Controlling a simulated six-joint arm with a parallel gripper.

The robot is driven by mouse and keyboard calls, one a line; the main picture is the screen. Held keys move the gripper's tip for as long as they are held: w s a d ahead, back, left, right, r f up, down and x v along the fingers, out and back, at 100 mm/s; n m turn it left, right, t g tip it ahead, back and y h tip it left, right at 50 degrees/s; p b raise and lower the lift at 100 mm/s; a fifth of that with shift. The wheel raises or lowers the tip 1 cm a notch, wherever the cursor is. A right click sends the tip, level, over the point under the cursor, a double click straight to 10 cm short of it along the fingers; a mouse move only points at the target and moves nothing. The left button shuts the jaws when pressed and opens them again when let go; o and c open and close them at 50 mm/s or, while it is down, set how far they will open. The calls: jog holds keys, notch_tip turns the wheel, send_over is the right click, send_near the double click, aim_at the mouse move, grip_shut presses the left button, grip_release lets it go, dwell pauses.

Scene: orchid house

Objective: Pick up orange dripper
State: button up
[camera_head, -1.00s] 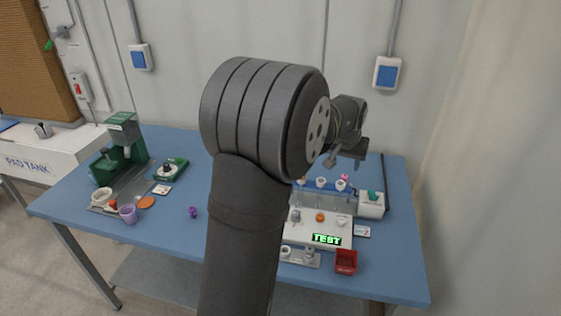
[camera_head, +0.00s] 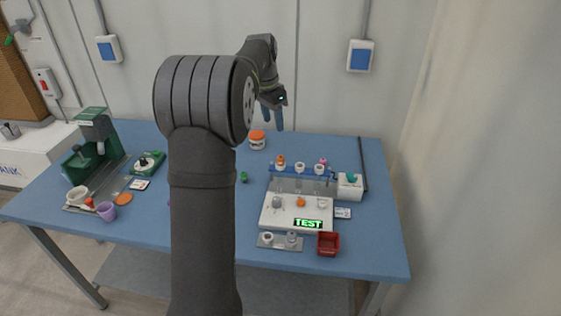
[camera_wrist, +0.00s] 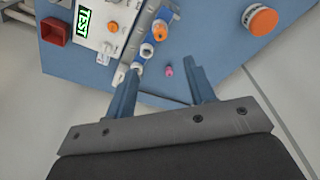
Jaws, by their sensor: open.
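The orange dripper (camera_head: 281,160) stands at the left end of a blue rack (camera_head: 308,170), beside white-topped drippers. In the wrist view the orange dripper (camera_wrist: 159,31) sits in the rack, ahead of my fingers. My gripper (camera_head: 273,120) is in the air above the back of the table, behind the rack and apart from it. In the wrist view my gripper (camera_wrist: 164,74) shows two separated blue fingers with nothing between them. A pink-topped item (camera_wrist: 168,71) appears between the fingertips but lies farther below.
An orange-lidded jar (camera_head: 257,142) stands left of the rack. A white panel (camera_head: 270,219) with a TEST display and an orange knob (camera_head: 300,202) lies in front. A red bin (camera_head: 328,243) and a white box (camera_head: 350,188) are at right. The wall is close behind.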

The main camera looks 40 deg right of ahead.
aim_at(280, 157)
jog(key=d+f, duration=0.1)
jog(key=f, duration=0.8)
jog(key=d+f, duration=0.1)
jog(key=f, duration=0.4)
jog(key=shift+d+f, duration=0.3)
jog(key=c, duration=1.1)
